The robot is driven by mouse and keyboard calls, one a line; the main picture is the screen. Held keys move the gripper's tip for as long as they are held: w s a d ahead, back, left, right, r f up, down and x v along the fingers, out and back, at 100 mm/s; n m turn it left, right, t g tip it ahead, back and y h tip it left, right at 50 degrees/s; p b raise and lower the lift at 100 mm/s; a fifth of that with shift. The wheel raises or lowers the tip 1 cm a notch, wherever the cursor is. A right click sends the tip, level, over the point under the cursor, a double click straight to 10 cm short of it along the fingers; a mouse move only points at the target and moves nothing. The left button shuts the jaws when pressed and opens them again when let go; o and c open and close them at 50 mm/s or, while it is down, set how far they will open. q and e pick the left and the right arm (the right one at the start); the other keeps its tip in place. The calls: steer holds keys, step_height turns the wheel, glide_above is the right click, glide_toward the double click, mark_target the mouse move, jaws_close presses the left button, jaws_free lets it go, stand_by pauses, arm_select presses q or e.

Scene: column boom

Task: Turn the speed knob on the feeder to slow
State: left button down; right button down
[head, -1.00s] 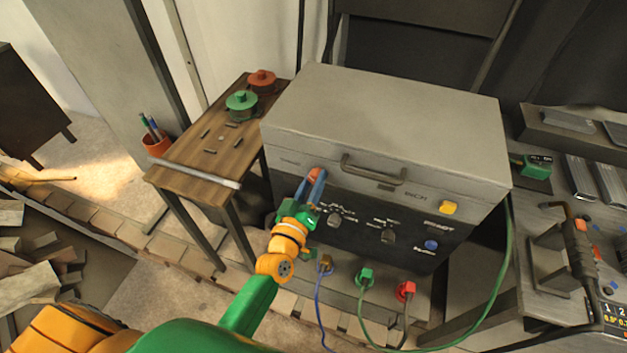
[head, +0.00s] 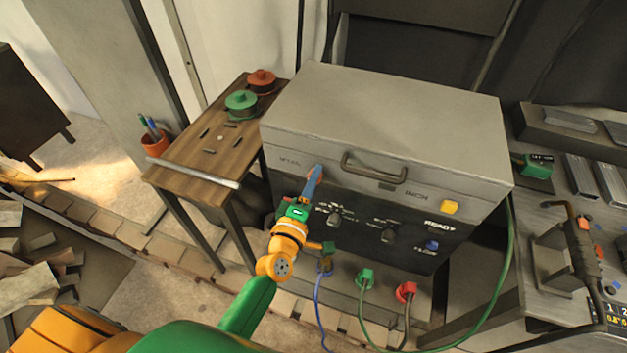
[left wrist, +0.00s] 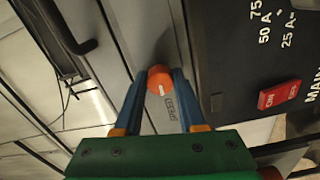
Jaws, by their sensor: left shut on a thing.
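The speed knob (left wrist: 158,76) is a round orange-red knob with a white pointer line, on the upper left of the feeder's front (head: 390,190). In the left wrist view, a small label beside it seems to read SPEED. My left gripper (head: 318,173) has its two blue fingers closed on the knob from opposite sides, and they also show in the left wrist view (left wrist: 159,88). There, the pointer line points down toward the gripper's green body, slightly to the right. In the head view the fingers hide most of the knob. My right gripper is out of view.
Green (head: 366,277) and red (head: 406,291) plugs with cables sit low in front. A wooden side table (head: 195,175) stands left. A red switch (left wrist: 280,95) shows in the wrist view.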

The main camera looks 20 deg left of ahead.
arm_select(q)
steer(key=shift+n, duration=0.3)
stand_by(0.4)
steer(key=c, duration=0.5)
jaws_free()
steer(key=s, duration=0.7)
steer(key=shift+b, duration=0.35)
steer(key=shift+a, duration=0.1)
